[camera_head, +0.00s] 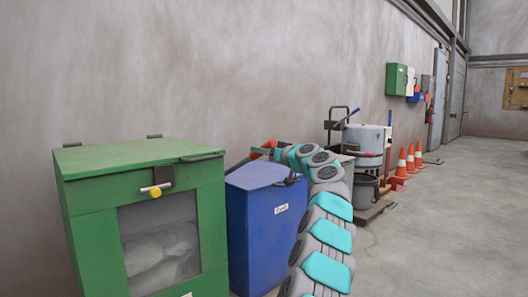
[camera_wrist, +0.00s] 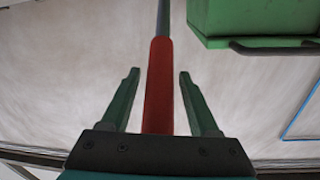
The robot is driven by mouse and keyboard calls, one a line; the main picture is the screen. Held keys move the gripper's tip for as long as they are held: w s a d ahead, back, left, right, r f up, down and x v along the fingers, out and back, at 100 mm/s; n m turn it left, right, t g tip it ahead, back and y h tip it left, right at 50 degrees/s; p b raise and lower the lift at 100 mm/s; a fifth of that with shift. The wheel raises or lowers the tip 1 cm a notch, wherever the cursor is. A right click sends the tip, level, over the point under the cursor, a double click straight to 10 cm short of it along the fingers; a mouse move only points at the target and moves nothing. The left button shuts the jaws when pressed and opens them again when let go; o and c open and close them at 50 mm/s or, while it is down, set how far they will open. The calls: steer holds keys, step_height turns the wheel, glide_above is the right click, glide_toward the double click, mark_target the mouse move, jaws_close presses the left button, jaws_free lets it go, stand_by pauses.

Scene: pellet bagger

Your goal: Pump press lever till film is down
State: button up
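The lever (camera_wrist: 159,105) has a red grip and a grey rod running up out of the top of the wrist view. My gripper (camera_wrist: 159,74) is open, with one green finger on each side of the red grip and a visible gap to both. In the head view a red piece (camera_head: 258,153) shows at the end of my arm, above the blue bin; my fingers are hard to make out there. A green box (camera_head: 150,215) at the left has a window with whitish, bulging film-like material (camera_head: 160,258) behind it.
A blue lidded bin (camera_head: 265,225) stands right of the green box, close to my arm. Beyond are a grey drum (camera_head: 366,140) on a cart and orange cones (camera_head: 402,162). The wall is close behind; the floor at right is clear.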

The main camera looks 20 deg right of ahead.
jaws_close()
stand_by(1.2)
